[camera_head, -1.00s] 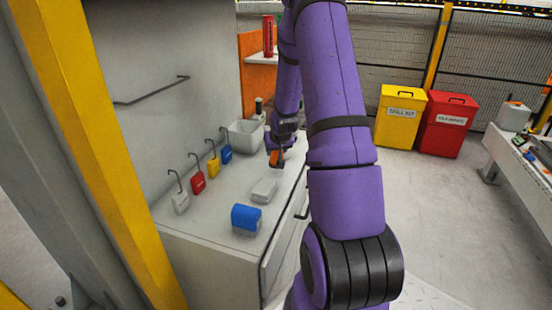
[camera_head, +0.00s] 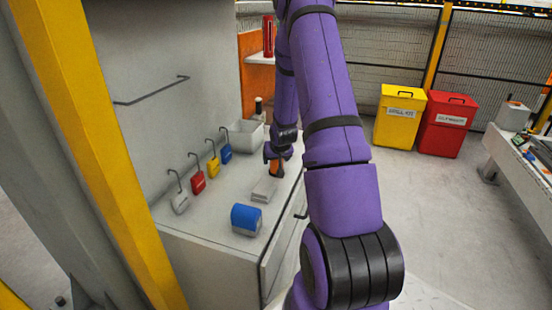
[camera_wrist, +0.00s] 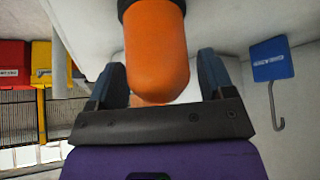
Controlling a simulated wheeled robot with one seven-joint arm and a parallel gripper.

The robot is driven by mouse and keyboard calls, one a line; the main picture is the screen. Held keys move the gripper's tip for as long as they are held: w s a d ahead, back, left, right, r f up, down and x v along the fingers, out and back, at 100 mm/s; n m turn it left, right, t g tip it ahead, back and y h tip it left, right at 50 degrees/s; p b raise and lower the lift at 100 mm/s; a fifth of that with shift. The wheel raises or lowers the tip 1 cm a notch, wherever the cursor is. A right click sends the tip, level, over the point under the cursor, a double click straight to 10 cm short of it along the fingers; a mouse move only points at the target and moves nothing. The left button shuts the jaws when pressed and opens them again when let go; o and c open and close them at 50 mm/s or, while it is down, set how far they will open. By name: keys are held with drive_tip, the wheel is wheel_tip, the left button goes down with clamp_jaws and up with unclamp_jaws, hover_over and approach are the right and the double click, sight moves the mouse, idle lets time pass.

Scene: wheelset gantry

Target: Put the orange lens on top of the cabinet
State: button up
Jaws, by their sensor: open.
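The orange lens (camera_wrist: 155,50) is a rounded orange piece with a black end. In the wrist view it stands between the two fingers of my gripper (camera_wrist: 160,78), which are open on either side of it. I cannot tell whether they touch it. In the head view the lens (camera_head: 277,169) is small, just below my gripper (camera_head: 276,156), over the right part of the white cabinet top (camera_head: 212,217). Its black end is toward a pale surface in the wrist view. I cannot tell whether it rests on the cabinet.
On the cabinet top are a blue piece (camera_head: 246,219), a small grey block (camera_head: 264,190), several hooked padlocks (camera_head: 198,182) and a white bin (camera_head: 248,134). A yellow post (camera_head: 95,150) stands at left. Yellow (camera_head: 400,118) and red (camera_head: 448,128) bins stand behind clear floor.

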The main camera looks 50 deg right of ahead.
drive_tip(key=v, duration=1.2)
drive_tip(key=s+a+r+n, duration=0.3)
drive_tip(key=a+r, duration=1.4)
drive_tip(key=s+a+r+n+y, duration=0.1)
drive_tip(key=s+a+r+n, duration=0.1)
drive_tip(key=s+a+r, duration=0.2)
drive_tip(key=s+a+r+n+y, duration=0.1)
drive_tip(key=s+a+r, duration=0.3)
drive_tip(key=s+a, duration=0.7)
drive_tip(key=s+y, duration=0.1)
drive_tip(key=s, duration=0.2)
drive_tip(key=shift+a+n+y, duration=0.15)
drive_tip(key=shift+n+y, duration=0.15)
drive_tip(key=shift+n, duration=0.1)
